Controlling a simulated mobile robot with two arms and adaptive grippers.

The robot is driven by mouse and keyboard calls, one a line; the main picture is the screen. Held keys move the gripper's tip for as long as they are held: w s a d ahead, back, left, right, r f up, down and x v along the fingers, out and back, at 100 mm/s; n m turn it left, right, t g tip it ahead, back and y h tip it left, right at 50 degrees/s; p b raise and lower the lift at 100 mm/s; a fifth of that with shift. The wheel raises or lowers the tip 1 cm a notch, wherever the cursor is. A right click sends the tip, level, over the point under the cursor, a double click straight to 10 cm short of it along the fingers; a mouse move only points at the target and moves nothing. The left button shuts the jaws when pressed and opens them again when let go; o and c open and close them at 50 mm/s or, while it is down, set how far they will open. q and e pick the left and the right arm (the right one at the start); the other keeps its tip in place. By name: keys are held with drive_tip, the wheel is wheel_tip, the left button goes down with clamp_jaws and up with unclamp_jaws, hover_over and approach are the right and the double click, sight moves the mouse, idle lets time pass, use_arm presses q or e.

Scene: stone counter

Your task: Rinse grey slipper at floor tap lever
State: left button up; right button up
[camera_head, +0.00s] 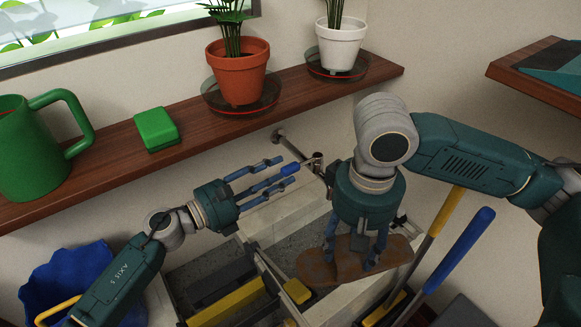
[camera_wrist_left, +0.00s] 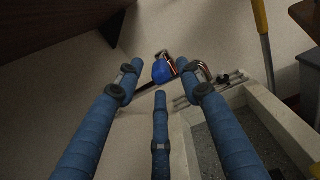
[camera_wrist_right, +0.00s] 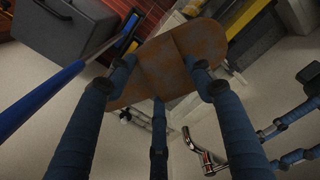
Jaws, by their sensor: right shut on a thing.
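The slipper (camera_head: 397,250) is grey-brown with rusty brown patches. My right gripper (camera_head: 350,258) is shut on it and holds it above the stone basin's right side; the right wrist view shows the slipper (camera_wrist_right: 160,75) between the fingers. The tap (camera_head: 318,158) is a metal pipe at the wall, also in the right wrist view (camera_wrist_right: 207,158). Its blue lever (camera_wrist_left: 162,71) lies just beyond my left gripper's fingertips (camera_wrist_left: 158,78) in the left wrist view. My left gripper is open, its fingers spread around the lever's line; contact cannot be told. No water shows.
The stone basin (camera_head: 345,302) has a speckled grey floor; yellow and grey things lie at its front. Blue- and yellow-handled tools (camera_head: 460,262) lean at right. A wooden shelf (camera_head: 185,160) with pots and a green can (camera_head: 30,150) runs above. A blue bucket (camera_head: 65,280) stands left.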

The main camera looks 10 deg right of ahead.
sight(303, 163)
use_arm(q)
drive_tip(key=shift+x, duration=2.15)
drive_tip(key=shift+c, duration=0.5)
